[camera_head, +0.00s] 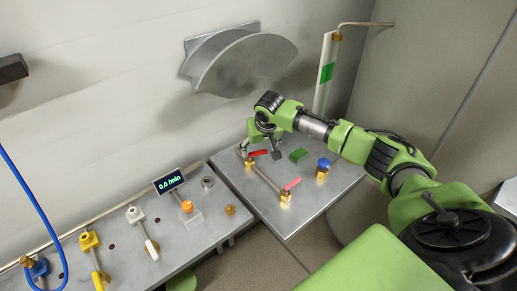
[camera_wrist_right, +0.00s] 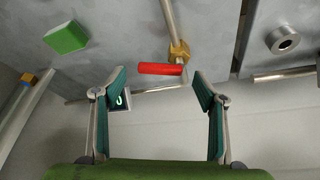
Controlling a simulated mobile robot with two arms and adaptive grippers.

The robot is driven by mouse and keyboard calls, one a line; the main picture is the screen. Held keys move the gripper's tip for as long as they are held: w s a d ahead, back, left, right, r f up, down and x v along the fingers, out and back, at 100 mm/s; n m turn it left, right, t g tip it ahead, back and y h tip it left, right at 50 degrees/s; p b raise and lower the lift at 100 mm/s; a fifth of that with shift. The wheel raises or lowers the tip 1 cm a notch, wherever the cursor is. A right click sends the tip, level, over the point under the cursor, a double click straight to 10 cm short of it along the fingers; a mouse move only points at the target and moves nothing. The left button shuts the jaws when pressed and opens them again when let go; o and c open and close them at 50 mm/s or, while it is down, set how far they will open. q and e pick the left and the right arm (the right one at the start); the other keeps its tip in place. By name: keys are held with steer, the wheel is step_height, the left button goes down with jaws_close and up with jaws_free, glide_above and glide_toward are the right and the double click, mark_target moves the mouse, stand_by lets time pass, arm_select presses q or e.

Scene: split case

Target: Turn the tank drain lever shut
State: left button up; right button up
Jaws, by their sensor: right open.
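A red lever (camera_head: 258,153) sits on a brass valve at the far end of a thin pipe on the right metal bench. It also shows in the right wrist view (camera_wrist_right: 160,68), lying crosswise to the pipe. My right gripper (camera_head: 260,156) is open above it. In the right wrist view the lever lies just beyond and between the fingertips (camera_wrist_right: 160,80), with nothing held. A pinkish-red lever (camera_head: 292,184) sits on another brass valve at the near end of the same pipe. No label shows which lever is the tank drain. My left gripper is not visible.
A green block (camera_head: 298,155) and a blue-knobbed brass fitting (camera_head: 323,165) stand right of the gripper. A display (camera_head: 169,181) reading 0.0 l/min stands on the left bench among yellow and white valves. A grey curved-front fixture (camera_head: 240,62) projects from the wall behind.

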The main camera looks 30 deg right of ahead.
steer(key=shift+x, duration=1.05)
steer(key=c, duration=1.1)
steer(key=shift+r, duration=0.1)
steer(key=shift+w+n+y+p, duration=0.15)
steer(key=shift+n+y+p, duration=0.15)
steer(key=shift+n+p, duration=0.35)
steer(key=shift+w+d+n+y, duration=0.1)
steer(key=shift+w+n+y, duration=0.2)
steer(key=shift+n, duration=0.5)
steer(key=shift+w+d+n+y, duration=0.15)
steer(key=shift+n+y, duration=0.15)
steer(key=shift+n, duration=0.45)
